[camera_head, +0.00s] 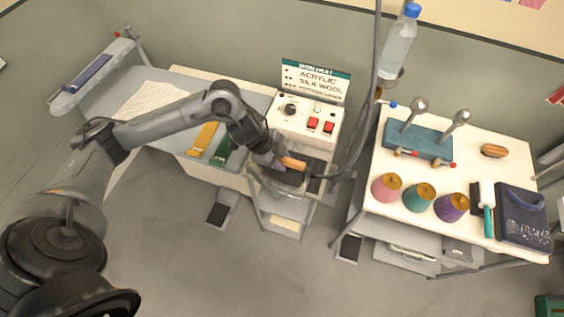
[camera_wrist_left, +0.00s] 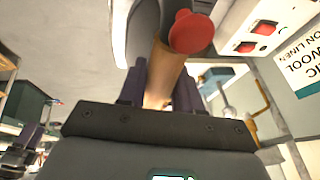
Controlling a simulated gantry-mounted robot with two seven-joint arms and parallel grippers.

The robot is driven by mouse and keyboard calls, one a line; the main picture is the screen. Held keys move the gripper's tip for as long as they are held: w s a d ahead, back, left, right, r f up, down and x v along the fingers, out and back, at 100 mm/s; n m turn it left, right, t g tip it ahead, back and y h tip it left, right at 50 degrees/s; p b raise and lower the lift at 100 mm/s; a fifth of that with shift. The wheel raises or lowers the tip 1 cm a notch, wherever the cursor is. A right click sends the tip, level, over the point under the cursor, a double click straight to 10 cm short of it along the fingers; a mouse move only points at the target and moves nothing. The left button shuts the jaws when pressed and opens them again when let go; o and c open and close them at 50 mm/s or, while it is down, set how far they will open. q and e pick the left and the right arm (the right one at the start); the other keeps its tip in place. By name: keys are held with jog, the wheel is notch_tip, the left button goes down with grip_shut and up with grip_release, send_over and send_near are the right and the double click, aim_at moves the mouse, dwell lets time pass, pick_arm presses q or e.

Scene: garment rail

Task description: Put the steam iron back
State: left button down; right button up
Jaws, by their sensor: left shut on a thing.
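My left gripper (camera_head: 279,160) reaches in from the left and is shut on the wooden handle of the steam iron (camera_head: 293,163). The iron is just in front of the white control box (camera_head: 293,118). Its grey body is partly hidden below the gripper and handle, so I cannot tell whether it touches the stand (camera_head: 288,206) beneath. In the left wrist view, the tan handle with a red end knob (camera_wrist_left: 192,32) lies between the dark fingers (camera_wrist_left: 160,88). My right gripper is not in view.
A grey hose (camera_head: 366,120) hangs just right of the iron. The pressing table (camera_head: 190,87) is at the left. A white table (camera_head: 400,165) at the right holds several thread cones, a teal block and a folded dark garment. Two pedals (camera_head: 218,214) (camera_head: 349,248) are on the floor.

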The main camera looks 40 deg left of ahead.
pick_arm(q)
jog(key=w+a+f, duration=0.3)
jog(key=w+f, duration=0.6)
jog(key=w, duration=0.1)
jog(key=shift+a+f, duration=0.15)
jog(key=shift+f, duration=0.4)
jog(key=c, duration=0.8)
grip_release()
jog(key=shift+s, duration=0.15)
jog(key=shift+f, duration=0.1)
